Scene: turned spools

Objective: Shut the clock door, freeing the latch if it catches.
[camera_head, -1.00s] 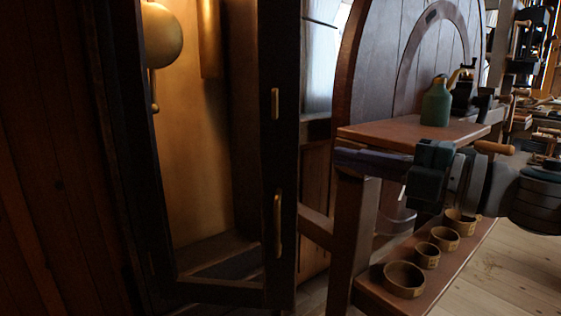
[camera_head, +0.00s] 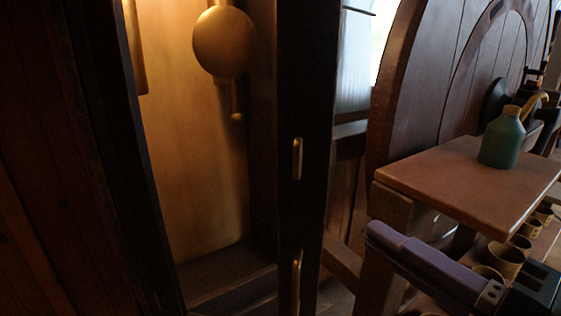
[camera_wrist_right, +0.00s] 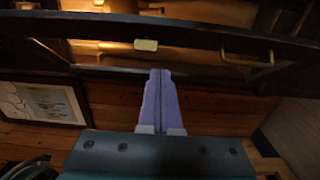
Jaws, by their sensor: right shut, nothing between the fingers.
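The clock door (camera_head: 303,110) is a tall dark frame around an opening that shows the lit clock case. Its right upright bears a small brass latch piece (camera_head: 297,158) and a longer brass handle (camera_head: 296,280). The lower rail stands out from the case floor, so the door looks ajar; the exact gap is unclear. My right gripper (camera_head: 372,235), with purple fingers, is shut and empty, to the right of the door and apart from it. In the right wrist view the fingers (camera_wrist_right: 160,75) point at the door edge near the latch piece (camera_wrist_right: 146,45); the handle (camera_wrist_right: 245,55) is to the right. My left gripper is out of view.
A brass pendulum bob (camera_head: 224,43) hangs inside the case. A wooden bench (camera_head: 450,180) with a green bottle (camera_head: 502,138) stands right of the clock, with several cups (camera_head: 505,260) on a lower shelf. A large round wooden piece (camera_head: 430,70) stands behind. A framed picture (camera_wrist_right: 42,102) shows in the wrist view.

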